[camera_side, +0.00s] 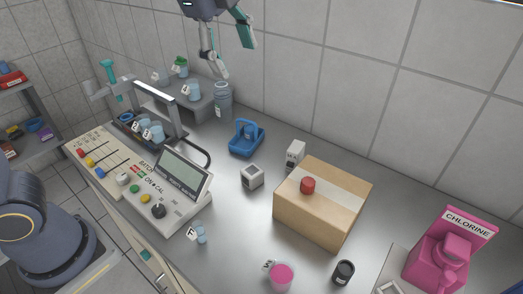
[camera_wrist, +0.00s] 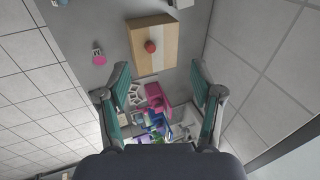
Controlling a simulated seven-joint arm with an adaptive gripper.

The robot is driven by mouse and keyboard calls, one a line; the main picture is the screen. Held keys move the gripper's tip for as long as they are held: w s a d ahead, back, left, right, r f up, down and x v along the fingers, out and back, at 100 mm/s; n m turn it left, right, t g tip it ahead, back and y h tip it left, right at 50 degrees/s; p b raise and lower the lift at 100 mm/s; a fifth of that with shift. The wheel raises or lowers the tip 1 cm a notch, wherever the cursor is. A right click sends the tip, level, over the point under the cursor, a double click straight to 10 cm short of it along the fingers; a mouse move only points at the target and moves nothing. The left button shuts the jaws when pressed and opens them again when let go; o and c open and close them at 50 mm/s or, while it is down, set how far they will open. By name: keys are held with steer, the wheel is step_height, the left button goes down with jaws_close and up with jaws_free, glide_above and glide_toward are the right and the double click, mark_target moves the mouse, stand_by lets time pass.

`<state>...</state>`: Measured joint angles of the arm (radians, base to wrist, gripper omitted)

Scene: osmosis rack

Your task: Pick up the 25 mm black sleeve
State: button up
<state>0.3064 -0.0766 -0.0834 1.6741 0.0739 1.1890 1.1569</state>
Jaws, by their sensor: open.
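A short black cylinder (camera_side: 343,272), which looks like the black sleeve, stands upright on the grey bench near the front, right of a pink-topped cup (camera_side: 281,277). I cannot pick the sleeve out clearly in the wrist view. My gripper (camera_side: 230,52) is high at the top of the side view, near the tiled wall, far from the sleeve. Its fingers are spread and hold nothing. In the wrist view my gripper (camera_wrist: 160,72) also shows its two teal-padded fingers wide apart.
A cardboard box (camera_side: 330,205) with a red cap (camera_side: 307,185) on it stands behind the sleeve. A pink chlorine holder (camera_side: 440,262) is at the right. A blue caddy (camera_side: 246,138), a white cube (camera_side: 252,176) and a control console (camera_side: 140,180) stand further left.

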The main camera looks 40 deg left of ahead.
steer(key=w+d+f+m+g, duration=0.1)
steer(key=w+d+f+m, duration=0.15)
steer(key=d, duration=0.35)
steer(key=w+d+f+m+g, duration=0.1)
steer(key=d+f+m, duration=0.15)
steer(key=d, duration=0.35)
steer(key=m+g, duration=0.2)
steer(key=m, duration=0.2)
glide_above(346, 268)
steer(key=shift+y, duration=0.4)
step_height(346, 268, down, 25)
steer(key=shift+s+a+f, duration=0.15)
steer(key=f, duration=0.5)
steer(key=shift+w+f, duration=0.2)
steer(key=shift+f, duration=0.2)
steer(key=c, duration=1)
steer(key=shift+r, duration=0.1)
steer(key=shift+c, duration=0.2)
